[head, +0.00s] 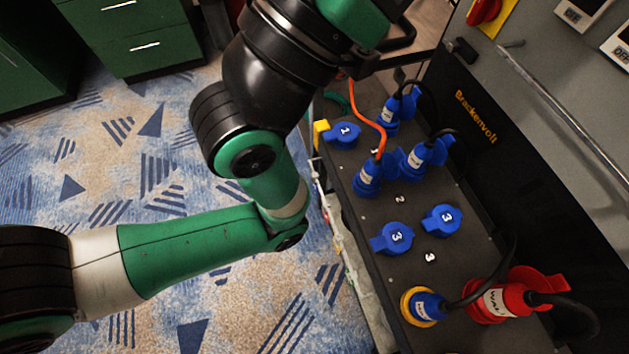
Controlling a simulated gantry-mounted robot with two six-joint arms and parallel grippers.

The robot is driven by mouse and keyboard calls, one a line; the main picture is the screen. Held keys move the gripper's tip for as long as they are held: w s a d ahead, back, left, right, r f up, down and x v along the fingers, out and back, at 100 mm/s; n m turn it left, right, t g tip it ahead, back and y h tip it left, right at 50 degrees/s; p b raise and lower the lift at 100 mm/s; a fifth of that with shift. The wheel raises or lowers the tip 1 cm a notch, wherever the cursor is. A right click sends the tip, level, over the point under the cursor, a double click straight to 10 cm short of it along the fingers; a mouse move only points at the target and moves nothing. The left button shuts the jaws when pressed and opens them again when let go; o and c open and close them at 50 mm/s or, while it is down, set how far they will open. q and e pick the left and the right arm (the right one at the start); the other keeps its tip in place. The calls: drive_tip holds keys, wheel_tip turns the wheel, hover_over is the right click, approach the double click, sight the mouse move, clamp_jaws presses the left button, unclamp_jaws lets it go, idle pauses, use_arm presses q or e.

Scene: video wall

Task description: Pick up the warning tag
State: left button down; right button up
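I cannot make out a warning tag for certain in the head view. Small red and yellow bits (326,215) show along the panel's left side, too small to identify. One of my arms, green and black, crosses the left and top of the view, its elbow beside the panel. Neither gripper can be seen.
The black socket panel (375,215) carries blue plugs (368,178), numbered blue covers (397,237), a yellow-ringed blue plug (425,307) and a large red plug (498,302). An orange cable (368,115) and black cables loop above it. Green drawers (140,45) stand at upper left on patterned carpet (285,305).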

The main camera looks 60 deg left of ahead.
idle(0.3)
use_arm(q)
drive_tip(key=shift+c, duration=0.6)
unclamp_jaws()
